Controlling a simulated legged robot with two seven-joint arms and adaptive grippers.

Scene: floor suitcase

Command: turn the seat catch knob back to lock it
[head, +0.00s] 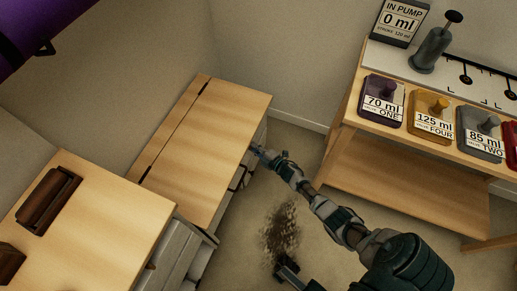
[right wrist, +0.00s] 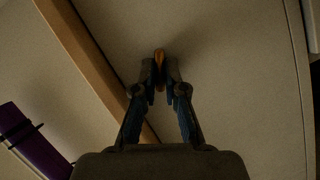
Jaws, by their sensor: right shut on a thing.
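The wooden seat (head: 203,143) is a long bench lid that lies flat, with a dark seam along its left side. My right arm reaches from the lower right to the seat's right side. My right gripper (head: 257,150) is at the seat's right edge, near its far end. In the right wrist view my right gripper (right wrist: 160,74) is shut on a small orange-brown knob (right wrist: 159,56) between its fingertips. The fingers hide most of the knob, so I cannot tell its turn angle. In the head view the arm and the seat edge hide the knob.
A wooden shelf table (head: 400,180) at the right holds labelled blocks, including a purple one (head: 383,98), and a grey pump (head: 434,50). A wood-topped cabinet (head: 95,232) stands front left. A dark patch (head: 282,232) lies on the floor. Floor between bench and table is mostly clear.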

